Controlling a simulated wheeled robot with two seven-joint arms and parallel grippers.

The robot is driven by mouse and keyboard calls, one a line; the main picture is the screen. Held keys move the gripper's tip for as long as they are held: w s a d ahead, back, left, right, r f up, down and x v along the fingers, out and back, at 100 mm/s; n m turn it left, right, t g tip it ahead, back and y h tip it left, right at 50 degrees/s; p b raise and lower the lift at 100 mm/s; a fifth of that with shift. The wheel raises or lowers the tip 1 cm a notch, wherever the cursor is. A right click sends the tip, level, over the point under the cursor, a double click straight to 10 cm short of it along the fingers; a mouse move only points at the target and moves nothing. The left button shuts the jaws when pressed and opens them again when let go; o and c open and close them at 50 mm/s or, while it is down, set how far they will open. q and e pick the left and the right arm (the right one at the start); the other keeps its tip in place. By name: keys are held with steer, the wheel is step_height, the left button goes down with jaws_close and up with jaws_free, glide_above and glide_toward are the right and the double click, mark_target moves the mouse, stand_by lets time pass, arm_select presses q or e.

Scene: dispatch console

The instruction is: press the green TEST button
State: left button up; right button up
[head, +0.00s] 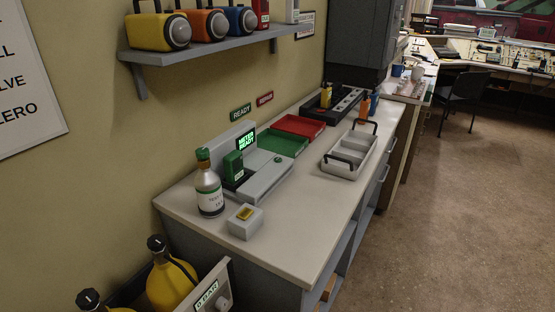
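A grey test console (270,181) stands on the white counter (310,215) against the wall. A small round dark green button (278,160) is on its right part; its label is too small to read. The console's lit green screen (246,142) seems to read "METER READY". A green handheld device (233,166) stands upright in the console's left part. Neither of my grippers shows in the head view, and nothing touches the button.
A white bottle with a green cap (209,190) and a small box with a yellow top (246,221) stand at the console's left and front. Green (284,145) and red (300,126) trays and a handled grey caddy (345,170) lie beyond. A shelf (215,47) overhangs the wall.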

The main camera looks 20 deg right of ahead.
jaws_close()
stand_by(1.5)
